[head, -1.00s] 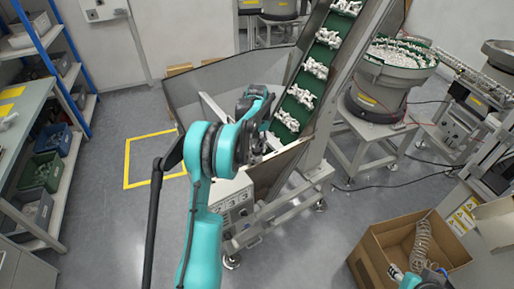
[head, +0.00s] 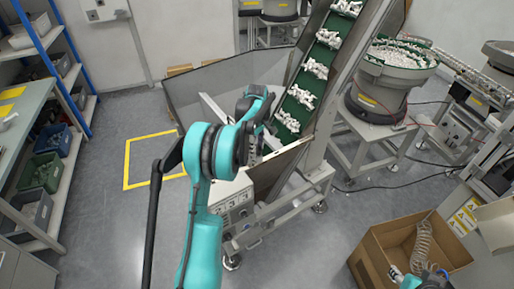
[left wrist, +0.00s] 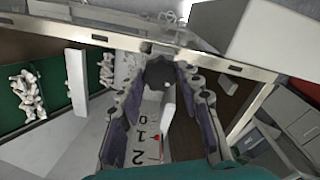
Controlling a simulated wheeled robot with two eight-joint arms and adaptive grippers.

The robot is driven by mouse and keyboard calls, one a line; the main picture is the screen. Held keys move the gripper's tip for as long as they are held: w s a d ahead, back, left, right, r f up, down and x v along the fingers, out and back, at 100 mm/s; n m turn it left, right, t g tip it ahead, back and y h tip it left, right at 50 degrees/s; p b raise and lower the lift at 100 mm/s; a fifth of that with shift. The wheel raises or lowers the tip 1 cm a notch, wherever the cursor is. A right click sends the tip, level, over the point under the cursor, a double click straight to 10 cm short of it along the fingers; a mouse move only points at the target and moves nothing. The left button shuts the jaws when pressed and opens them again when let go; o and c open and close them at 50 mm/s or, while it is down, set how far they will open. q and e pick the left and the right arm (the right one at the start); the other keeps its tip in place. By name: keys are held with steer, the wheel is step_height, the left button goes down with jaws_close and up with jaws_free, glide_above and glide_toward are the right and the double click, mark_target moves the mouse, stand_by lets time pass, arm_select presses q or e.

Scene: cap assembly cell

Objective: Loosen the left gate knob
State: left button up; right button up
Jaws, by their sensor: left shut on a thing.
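The left gate knob (left wrist: 160,70) is a dark round knob seen between my fingertips in the left wrist view. It sits just below a pale metal edge. My left gripper (left wrist: 157,90) has a finger on each side of it and is shut on it. A white scale with the figures 0, 1 and 2 (left wrist: 140,138) and a small red mark shows between the fingers. In the head view my left gripper (head: 254,148) is at the hopper by the conveyor's foot, mostly behind my wrist, and the knob is hidden there.
A green inclined conveyor (head: 297,112) carries white parts up beside the left gripper. The hopper's panel (head: 278,168) stands close to the right of it. An open cardboard box (head: 380,270) is at the lower right. Shelves (head: 60,150) line the left, with free floor between.

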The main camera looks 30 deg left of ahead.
arm_select(q)
steer(key=shift+r+n, duration=0.1)
steer(key=shift+n, duration=0.4)
steer(key=shift+w, duration=0.1)
steer(key=o, duration=1.2)
steer(key=shift+c, duration=0.2)
step_height(320, 180, up, 12)
